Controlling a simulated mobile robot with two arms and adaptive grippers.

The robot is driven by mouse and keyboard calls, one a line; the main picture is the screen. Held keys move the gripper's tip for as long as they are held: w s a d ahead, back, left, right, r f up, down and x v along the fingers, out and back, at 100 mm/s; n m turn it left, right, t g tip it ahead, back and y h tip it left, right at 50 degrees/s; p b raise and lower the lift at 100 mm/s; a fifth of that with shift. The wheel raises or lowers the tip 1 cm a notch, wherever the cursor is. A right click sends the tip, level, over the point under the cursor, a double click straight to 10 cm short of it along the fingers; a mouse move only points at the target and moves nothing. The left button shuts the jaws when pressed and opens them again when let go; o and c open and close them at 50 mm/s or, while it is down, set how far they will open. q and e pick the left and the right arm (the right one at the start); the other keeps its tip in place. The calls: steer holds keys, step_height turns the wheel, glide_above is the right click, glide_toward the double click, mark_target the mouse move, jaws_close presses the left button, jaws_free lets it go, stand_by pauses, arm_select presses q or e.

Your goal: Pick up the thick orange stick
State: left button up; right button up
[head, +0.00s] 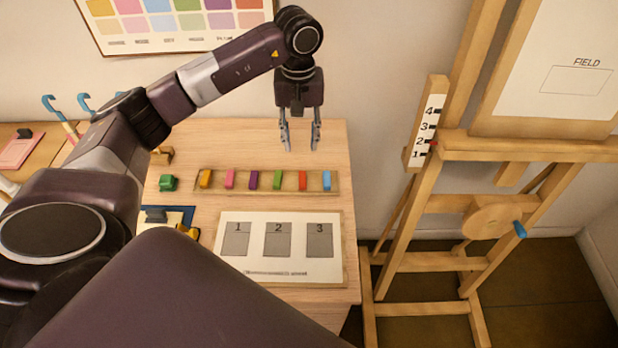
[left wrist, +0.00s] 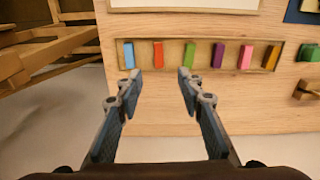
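A tray (head: 265,191) on the table holds a row of colored sticks. An orange-red stick (head: 303,180) stands second from the right in the head view, between a green stick (head: 278,179) and a blue stick (head: 326,180). An amber stick (head: 205,178) is at the left end. In the left wrist view the orange-red stick (left wrist: 158,54) is second from the left and the amber one (left wrist: 271,57) at the right end. My left gripper (head: 300,143) points down, open and empty, above the table's back part, apart from the sticks. My right gripper does not show.
A card (head: 281,268) with numbered grey patches lies in front of the tray. A separate green block (head: 168,183) sits left of the tray. A wooden easel (head: 530,155) stands to the right. A color chart (head: 165,48) hangs on the wall behind.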

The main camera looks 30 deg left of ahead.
arm_select(q)
steer(key=b, duration=0.5)
glide_above(302, 178)
step_height(302, 178, down, 6)
steer(key=shift+w+r, duration=0.1)
steer(key=shift+r, duration=0.15)
steer(key=shift+f, duration=0.2)
steer(key=shift+f+p, duration=0.4)
steer(key=shift+f, duration=0.2)
step_height(302, 178, down, 5)
steer(key=p, duration=0.2)
steer(key=shift+p, duration=0.35)
steer(key=shift+f, duration=0.65)
jaws_close()
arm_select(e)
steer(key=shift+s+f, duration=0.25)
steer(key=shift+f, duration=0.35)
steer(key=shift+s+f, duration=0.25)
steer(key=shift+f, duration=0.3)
